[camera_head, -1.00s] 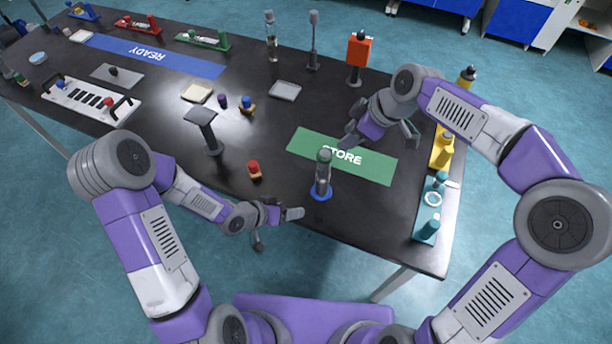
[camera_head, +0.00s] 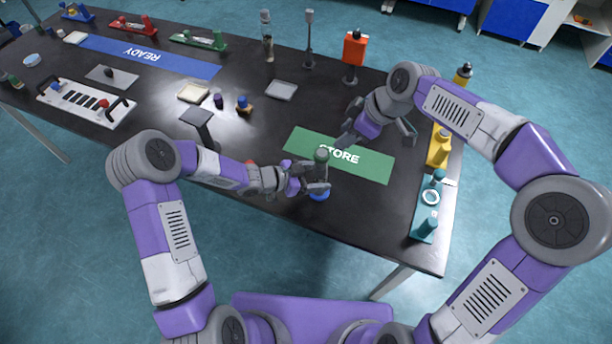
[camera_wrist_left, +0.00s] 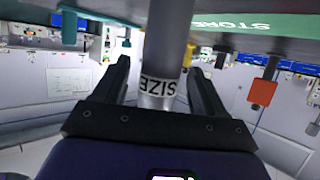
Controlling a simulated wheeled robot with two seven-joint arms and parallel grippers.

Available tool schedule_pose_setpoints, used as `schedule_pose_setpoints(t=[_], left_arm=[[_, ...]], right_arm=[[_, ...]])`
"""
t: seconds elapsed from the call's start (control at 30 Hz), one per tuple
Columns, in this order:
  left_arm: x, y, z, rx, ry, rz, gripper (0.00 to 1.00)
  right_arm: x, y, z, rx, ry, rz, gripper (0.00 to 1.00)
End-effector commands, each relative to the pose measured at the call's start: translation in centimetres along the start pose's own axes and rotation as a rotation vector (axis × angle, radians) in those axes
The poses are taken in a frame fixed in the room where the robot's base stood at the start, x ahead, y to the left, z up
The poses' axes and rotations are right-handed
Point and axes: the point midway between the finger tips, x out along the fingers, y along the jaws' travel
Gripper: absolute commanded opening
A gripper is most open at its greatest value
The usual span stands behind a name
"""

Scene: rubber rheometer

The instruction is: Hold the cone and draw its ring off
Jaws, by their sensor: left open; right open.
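In the left wrist view the cone (camera_wrist_left: 170,45) appears as a grey column with a band marked SIZE (camera_wrist_left: 158,87). I cannot tell which band is its ring. My left gripper (camera_head: 316,180) is open around the cone; its fingers (camera_wrist_left: 158,90) stand on either side with gaps. They hide the cone's middle in the head view. My right gripper (camera_head: 378,137) is open and empty above the mat's back right part.
The green STORE mat (camera_head: 365,168) lies behind the cone. A teal fixture with a white ring (camera_head: 430,198) and a yellow fixture (camera_head: 439,148) stand at the right edge. A dark stand (camera_head: 200,125) is left. An orange-topped post (camera_head: 354,48) stands at the back.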

Motion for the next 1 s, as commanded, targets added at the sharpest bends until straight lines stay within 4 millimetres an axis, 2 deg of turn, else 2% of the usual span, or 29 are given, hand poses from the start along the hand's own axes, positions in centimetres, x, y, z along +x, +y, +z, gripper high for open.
schedule_pose_setpoints(t=[0.2,0.57,0.97,1.0], left_arm=[[2.6,0.0,0.1,-0.002,-0.001,0.001,0.71],[3.1,0.0,0.0,-0.002,-0.001,-0.001,0.71],[3.1,0.0,0.0,-0.002,-0.001,-0.001,0.11],[3.1,0.0,0.0,-0.002,-0.001,-0.001,0.1]], right_arm=[[0.0,0.0,0.0,0.0,0.0,0.0,0.43],[0.0,0.0,0.0,0.0,0.0,0.0,0.43],[0.0,0.0,0.0,0.0,0.0,0.0,0.43],[0.0,0.0,0.0,0.0,0.0,0.0,0.47]])
